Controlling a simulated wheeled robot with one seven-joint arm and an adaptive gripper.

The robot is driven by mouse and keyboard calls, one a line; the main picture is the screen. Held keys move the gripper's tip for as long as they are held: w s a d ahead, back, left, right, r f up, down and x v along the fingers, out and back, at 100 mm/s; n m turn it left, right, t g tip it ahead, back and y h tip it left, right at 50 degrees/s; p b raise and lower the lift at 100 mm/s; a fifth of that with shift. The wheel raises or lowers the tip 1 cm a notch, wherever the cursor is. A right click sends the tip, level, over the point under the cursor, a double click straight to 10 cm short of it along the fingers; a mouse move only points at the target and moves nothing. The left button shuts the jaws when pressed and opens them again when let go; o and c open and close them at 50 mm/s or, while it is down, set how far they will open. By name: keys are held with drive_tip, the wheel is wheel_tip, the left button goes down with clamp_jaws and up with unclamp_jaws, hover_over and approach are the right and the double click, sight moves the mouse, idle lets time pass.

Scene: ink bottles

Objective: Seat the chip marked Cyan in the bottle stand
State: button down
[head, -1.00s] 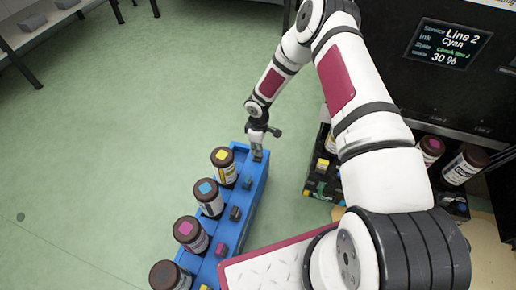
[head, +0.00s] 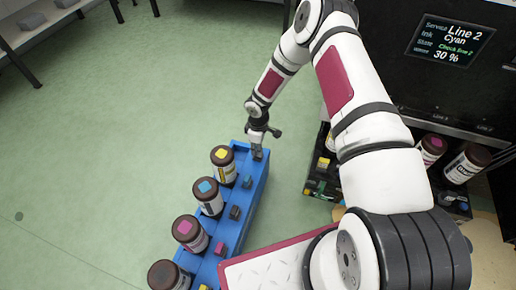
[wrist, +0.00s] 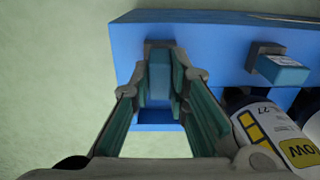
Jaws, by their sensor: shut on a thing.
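The blue bottle stand (head: 262,183) holds a row of bottles with small chips beside them. My gripper (head: 257,154) is at the stand's far end, past the yellow-marked bottle (head: 223,165). In the wrist view my gripper (wrist: 159,75) points at the stand's end, its teal-padded fingers close around a small blue-grey chip (wrist: 158,88). The chip is mostly hidden between the fingers and I cannot read its marking. I cannot tell whether it sits fully in a slot. Another chip (wrist: 283,68) with a pale label sits in a dark holder to the right.
Bottles with cyan (head: 208,196), magenta (head: 190,233) and dark (head: 168,276) caps stand nearer along the stand. A dark machine at the right has a screen (head: 450,42) reading Line 2, Cyan, 30 %. A dark crate (head: 322,185) stands right of the stand.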

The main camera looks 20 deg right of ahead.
drive_tip(key=shift+f+b, duration=0.35)
drive_tip(key=shift+f, duration=0.05)
idle(0.4)
drive_tip(key=c, duration=1.5)
unclamp_jaws()
drive_tip(key=shift+o, duration=0.2)
drive_tip(key=shift+r+p, duration=2.25)
drive_tip(key=shift+r, duration=1.25)
